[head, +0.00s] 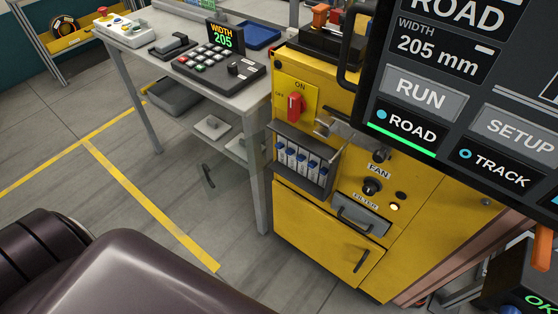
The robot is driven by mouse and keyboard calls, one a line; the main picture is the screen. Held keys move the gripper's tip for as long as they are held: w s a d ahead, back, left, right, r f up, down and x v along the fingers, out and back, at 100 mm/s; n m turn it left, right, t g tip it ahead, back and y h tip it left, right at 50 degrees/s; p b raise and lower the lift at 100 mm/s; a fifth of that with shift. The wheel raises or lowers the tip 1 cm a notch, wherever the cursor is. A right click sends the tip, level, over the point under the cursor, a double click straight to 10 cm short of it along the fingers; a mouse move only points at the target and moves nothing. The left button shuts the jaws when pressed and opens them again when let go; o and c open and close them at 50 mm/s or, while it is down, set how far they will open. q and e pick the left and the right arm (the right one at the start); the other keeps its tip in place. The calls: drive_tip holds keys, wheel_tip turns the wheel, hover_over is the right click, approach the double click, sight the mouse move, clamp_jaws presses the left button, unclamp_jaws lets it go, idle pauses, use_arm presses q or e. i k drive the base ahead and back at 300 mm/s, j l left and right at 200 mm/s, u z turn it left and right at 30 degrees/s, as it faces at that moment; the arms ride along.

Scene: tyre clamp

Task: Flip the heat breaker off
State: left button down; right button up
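A row of several breakers (302,168) sits in a dark open-fronted box on the front of the yellow cabinet (315,222). They have pale bodies with blue parts. Their labels are too small to read, so I cannot tell which is the heat breaker or how each lever stands. A see-through panel with a dark handle (208,176) shows left of the box; it looks like a cover swung open. Neither gripper is in view; only dark, rounded parts that look like my own arm fill the lower left.
A red rotary switch (295,107) on a yellow plate marked ON is above the breakers. A grey metal piece (338,128) juts out beside them. FAN knob (372,187) and FILTER drawer (360,214) are lower right. A large screen (470,100) covers the upper right. A bench (190,80) stands left.

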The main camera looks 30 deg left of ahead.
sight(312, 164)
drive_tip(key=j+z, duration=0.25)
drive_tip(key=j, duration=0.15)
drive_tip(key=j+z, duration=0.25)
drive_tip(key=j, duration=0.2)
drive_tip(key=k+j+z, duration=0.15)
drive_tip(key=j+z, duration=0.15)
drive_tip(key=k+j+z, duration=0.1)
drive_tip(key=j+z, duration=0.15)
drive_tip(key=j, duration=0.2)
drive_tip(key=k+j+z, duration=0.25)
drive_tip(key=j, duration=0.15)
drive_tip(key=k+j, duration=0.15)
drive_tip(key=j, duration=0.2)
drive_tip(key=k+j, duration=0.2)
drive_tip(key=j, duration=0.2)
drive_tip(key=k+j, duration=0.15)
drive_tip(key=j, duration=0.2)
drive_tip(key=k+j, duration=0.15)
drive_tip(key=j, duration=0.25)
drive_tip(key=i+j+z, duration=0.2)
drive_tip(key=j+z, duration=0.15)
drive_tip(key=j, duration=0.2)
drive_tip(key=i+j+z, duration=0.2)
drive_tip(key=j, duration=0.15)
drive_tip(key=k+l, duration=0.05)
drive_tip(key=k, duration=0.05)
